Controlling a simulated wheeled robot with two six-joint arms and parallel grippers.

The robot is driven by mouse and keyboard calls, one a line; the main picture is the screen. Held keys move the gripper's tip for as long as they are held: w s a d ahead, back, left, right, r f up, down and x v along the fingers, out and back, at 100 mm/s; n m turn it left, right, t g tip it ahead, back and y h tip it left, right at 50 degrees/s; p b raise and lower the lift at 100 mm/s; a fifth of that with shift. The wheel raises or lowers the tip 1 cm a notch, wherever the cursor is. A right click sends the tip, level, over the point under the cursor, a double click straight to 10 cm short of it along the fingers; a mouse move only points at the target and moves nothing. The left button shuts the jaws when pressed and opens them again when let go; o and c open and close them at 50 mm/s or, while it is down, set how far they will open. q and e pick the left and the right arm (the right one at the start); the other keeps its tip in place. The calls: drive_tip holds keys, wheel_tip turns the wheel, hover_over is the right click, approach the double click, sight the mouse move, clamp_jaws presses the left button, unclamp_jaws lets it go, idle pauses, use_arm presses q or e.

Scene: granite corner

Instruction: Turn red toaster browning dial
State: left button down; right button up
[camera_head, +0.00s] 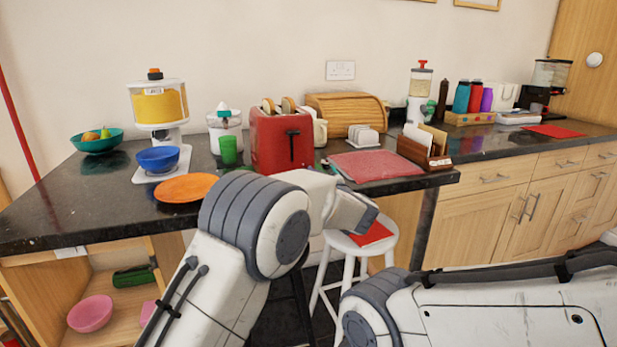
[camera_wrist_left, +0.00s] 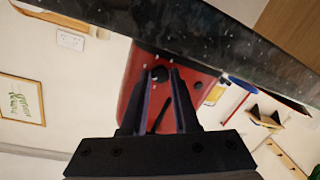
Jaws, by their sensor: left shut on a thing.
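The red toaster (camera_head: 272,142) stands upright on the dark counter, with bread showing in its top and a dark lever slot on its front. In the left wrist view the toaster (camera_wrist_left: 187,72) appears upside down. My left gripper (camera_wrist_left: 162,73) is at its front face, with its two dark fingers closed around the small dark browning dial (camera_wrist_left: 159,73). The fingers partly hide the dial, so its angle cannot be told. In the head view my left arm hides its gripper and the dial. My right gripper is out of view; only its arm shows.
An orange plate (camera_head: 186,188), a green cup (camera_head: 228,150) and a blue bowl (camera_head: 158,159) are left of the toaster. A red mat (camera_head: 376,166), a toast rack (camera_head: 363,136) and a wooden letter holder (camera_head: 425,153) are on its right. A white stool (camera_head: 359,243) stands below the counter.

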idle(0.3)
use_arm(q)
drive_tip(key=c, duration=0.7)
unclamp_jaws()
drive_tip(key=shift+o, duration=0.2)
drive_tip(key=v, duration=1)
drive_tip(key=shift+s, duration=0.25)
drive_tip(key=shift+d, duration=0.1)
